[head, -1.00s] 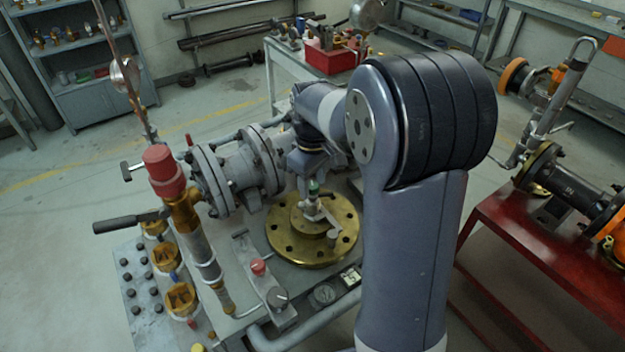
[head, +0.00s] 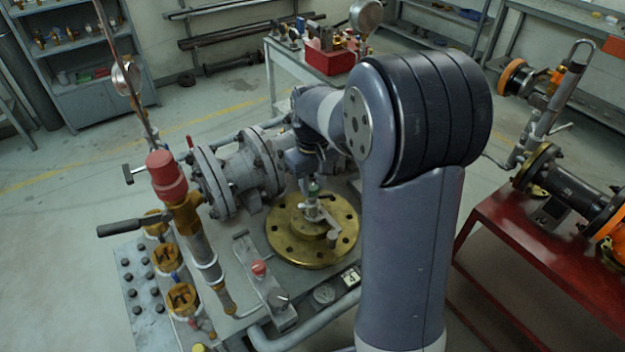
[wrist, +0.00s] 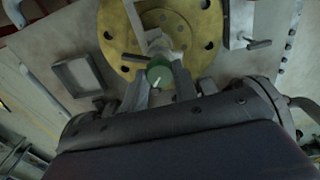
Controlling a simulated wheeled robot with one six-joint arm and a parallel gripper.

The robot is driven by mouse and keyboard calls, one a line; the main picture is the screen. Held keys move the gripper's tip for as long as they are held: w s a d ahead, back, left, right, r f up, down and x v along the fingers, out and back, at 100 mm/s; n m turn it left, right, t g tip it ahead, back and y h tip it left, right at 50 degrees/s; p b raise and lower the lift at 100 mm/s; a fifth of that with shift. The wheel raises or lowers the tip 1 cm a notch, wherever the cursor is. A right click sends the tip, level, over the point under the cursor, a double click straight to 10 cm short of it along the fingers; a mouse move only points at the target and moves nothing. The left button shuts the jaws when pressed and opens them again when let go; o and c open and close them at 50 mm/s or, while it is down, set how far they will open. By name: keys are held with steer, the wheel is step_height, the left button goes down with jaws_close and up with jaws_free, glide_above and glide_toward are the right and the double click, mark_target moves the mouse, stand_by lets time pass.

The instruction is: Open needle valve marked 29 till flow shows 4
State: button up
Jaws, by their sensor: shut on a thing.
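A small valve with a green knob (head: 314,188) stands above the round brass flange (head: 283,236) on the grey bench. In the wrist view the green knob (wrist: 159,72) sits between the two fingers of my gripper (wrist: 160,82), which is shut on it. In the head view my gripper (head: 312,181) points down over the flange, partly hidden by my arm. A small white plate (head: 351,276) with a dark mark like a 4 and a round dial (head: 324,293) sit at the bench's front. The marking 29 is not readable.
A red-capped brass valve (head: 167,177) with a black lever rises at left. A grey flanged valve body (head: 238,172) stands behind the flange. A small red knob (head: 259,267) and a grey knob (head: 278,299) are in front. A red table (head: 500,235) stands right.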

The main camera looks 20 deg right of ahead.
mark_target(312, 186)
steer(key=shift+m, duration=0.8)
steer(key=o, duration=1)
step_height(312, 186, up, 11)
steer(key=shift+f, duration=0.1)
step_height(312, 186, down, 11)
steer(key=shift+f, duration=0.1)
steer(key=shift+r+n, duration=0.2)
steer(key=shift+n, duration=0.6)
